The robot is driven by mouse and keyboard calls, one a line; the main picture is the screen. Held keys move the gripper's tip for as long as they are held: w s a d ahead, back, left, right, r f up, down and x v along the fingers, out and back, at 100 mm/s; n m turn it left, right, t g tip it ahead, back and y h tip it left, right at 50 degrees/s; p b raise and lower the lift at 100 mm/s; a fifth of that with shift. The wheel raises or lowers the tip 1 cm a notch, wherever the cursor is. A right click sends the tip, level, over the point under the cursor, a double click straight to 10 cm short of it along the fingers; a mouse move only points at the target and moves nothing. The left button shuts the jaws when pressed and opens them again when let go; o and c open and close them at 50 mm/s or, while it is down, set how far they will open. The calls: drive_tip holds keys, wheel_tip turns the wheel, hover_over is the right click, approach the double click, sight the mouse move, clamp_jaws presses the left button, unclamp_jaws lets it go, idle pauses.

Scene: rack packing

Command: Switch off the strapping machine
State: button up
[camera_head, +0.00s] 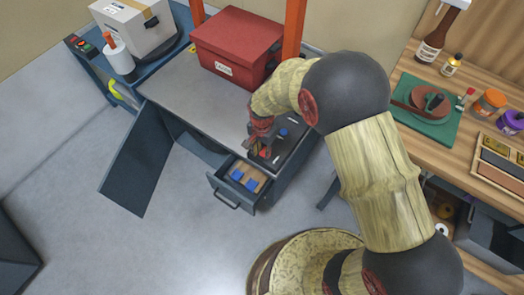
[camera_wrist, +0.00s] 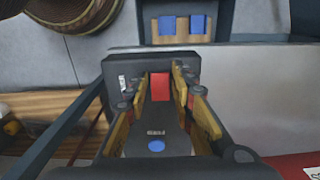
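The strapping machine is a grey table (camera_head: 212,101) with an orange arch standing over it. A dark control panel (camera_head: 300,133) lies along its right side and carries a blue round button (camera_head: 283,132) and a red switch (camera_head: 264,153). In the wrist view the red switch (camera_wrist: 160,86) shows between my fingers, with the blue button (camera_wrist: 156,146) nearer the camera. My gripper (camera_head: 260,148) is over the panel's front end, fingers apart and empty; it also shows in the wrist view (camera_wrist: 160,82). I cannot tell whether the fingers touch the switch, or its on/off position.
An open drawer (camera_head: 224,184) with blue items sticks out below the panel. A dark door panel (camera_head: 141,160) hangs open at left. A red box (camera_head: 222,48) sits on the machine's table. A wooden workbench (camera_head: 470,75) with bottles and a green tray stands at right.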

clamp_jaws()
drive_tip(key=shift+p, duration=0.3)
drive_tip(key=shift+w+d+r+g+y+p, duration=0.1)
drive_tip(key=shift+d+r+g+y+p, duration=0.15)
drive_tip(key=shift+g+p, duration=0.45)
drive_tip(key=shift+w+f+g+y+p, duration=0.1)
drive_tip(key=shift+w+g+y+p, duration=0.1)
drive_tip(key=shift+g+y+p, duration=0.35)
drive_tip(key=shift+o, duration=2.1)
unclamp_jaws()
drive_tip(key=v, duration=1.2)
